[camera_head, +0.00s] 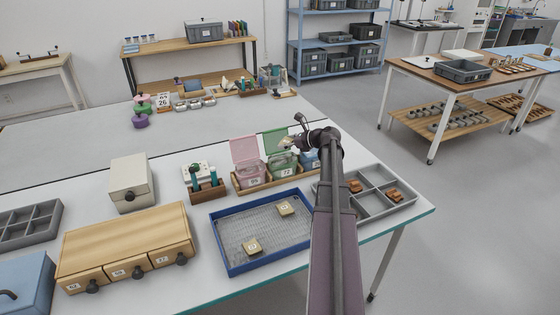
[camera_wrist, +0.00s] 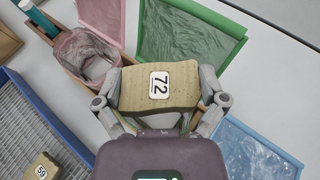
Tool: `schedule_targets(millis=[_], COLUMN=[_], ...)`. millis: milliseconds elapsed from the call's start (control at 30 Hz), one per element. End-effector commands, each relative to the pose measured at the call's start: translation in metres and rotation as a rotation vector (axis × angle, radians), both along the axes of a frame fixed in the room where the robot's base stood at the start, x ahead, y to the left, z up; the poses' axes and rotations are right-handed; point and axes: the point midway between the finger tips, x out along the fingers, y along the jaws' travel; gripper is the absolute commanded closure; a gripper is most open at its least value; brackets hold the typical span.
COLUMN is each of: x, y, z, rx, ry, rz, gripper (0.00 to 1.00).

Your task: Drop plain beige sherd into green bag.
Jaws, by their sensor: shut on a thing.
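My gripper (camera_head: 293,140) is shut on a plain beige sherd (camera_wrist: 160,88) with a white label reading 72. The sherd spans between the two fingers in the wrist view, its face towards the camera. The green bag (camera_head: 283,164) stands in a wooden rack between a pink bag (camera_head: 250,172) and a blue bag (camera_head: 311,160). The gripper is above the green bag in the head view. The green bag's raised flap (camera_wrist: 190,35) shows beyond the sherd in the wrist view; its mouth is largely hidden by the sherd and gripper.
A blue-rimmed mesh tray (camera_head: 219,240) holds two labelled beige sherds (camera_head: 252,246). A grey divided tray (camera_head: 373,206) at the right holds orange-brown pieces. A small holder (camera_head: 205,186) stands left of the rack.

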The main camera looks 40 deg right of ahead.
Motion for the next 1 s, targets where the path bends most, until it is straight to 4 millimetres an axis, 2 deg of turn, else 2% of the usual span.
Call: schedule_targets(millis=[33, 67, 1000], x=[0.0000, -0.0001, -0.0002], y=[-0.0001, -0.0002, -0.0002], z=[0.0001, 0.0001, 0.0007], rx=[0.000, 0.000, 0.000], ry=[0.000, 0.000, 0.000], rz=[0.000, 0.000, 0.000], gripper=[0.06, 0.00, 0.00])
